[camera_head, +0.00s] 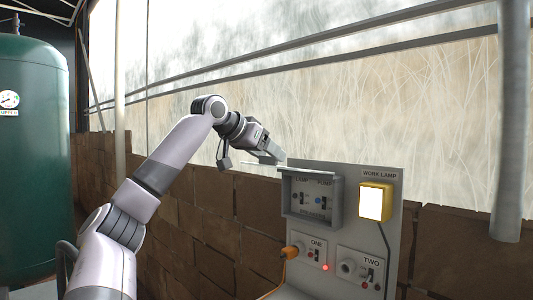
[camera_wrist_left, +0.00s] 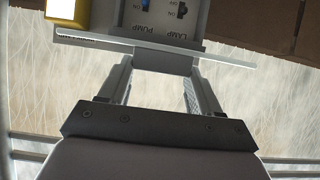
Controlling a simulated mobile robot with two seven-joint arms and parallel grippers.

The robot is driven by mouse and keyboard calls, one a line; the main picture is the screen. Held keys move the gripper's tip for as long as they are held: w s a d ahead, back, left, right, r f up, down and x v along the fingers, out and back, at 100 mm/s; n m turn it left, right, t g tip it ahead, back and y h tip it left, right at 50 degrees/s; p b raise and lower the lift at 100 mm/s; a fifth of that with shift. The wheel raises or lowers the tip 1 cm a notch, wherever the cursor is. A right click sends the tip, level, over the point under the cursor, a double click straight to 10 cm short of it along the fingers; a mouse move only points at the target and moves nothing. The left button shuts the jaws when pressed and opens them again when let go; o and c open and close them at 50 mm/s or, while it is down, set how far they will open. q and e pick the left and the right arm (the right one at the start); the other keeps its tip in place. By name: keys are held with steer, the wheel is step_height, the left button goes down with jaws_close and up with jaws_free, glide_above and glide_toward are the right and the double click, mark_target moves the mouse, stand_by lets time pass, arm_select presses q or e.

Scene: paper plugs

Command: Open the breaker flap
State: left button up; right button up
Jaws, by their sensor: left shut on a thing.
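The grey breaker box (camera_head: 284,200) is on the upper left of the grey panel. Its breaker flap (camera_head: 260,166) is swung up and seen nearly edge-on, so the LAMP and PUMP switches inside show. My left gripper (camera_head: 277,155) is at the flap, above and left of the box. In the left wrist view the flap (camera_wrist_left: 100,41) is a thin pale strip across the top. Its grey tab sits between the fingers of my left gripper (camera_wrist_left: 165,64), which is shut on it. My right gripper is not in view.
A lit yellow work lamp (camera_head: 371,203) is right of the box. Sockets ONE and TWO (camera_head: 347,267) are below, with an orange plug (camera_head: 291,252) at ONE. A brick wall stands behind the panel, a green tank (camera_head: 35,150) at far left and a grey pole (camera_head: 511,120) at right.

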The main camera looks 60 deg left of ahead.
arm_select(q)
steer(key=o, duration=1.5)
steer(key=shift+f, duration=0.2)
steer(key=shift+r, duration=0.15)
steer(key=shift+b+v, duration=0.8)
steer(key=shift+v, duration=2.7)
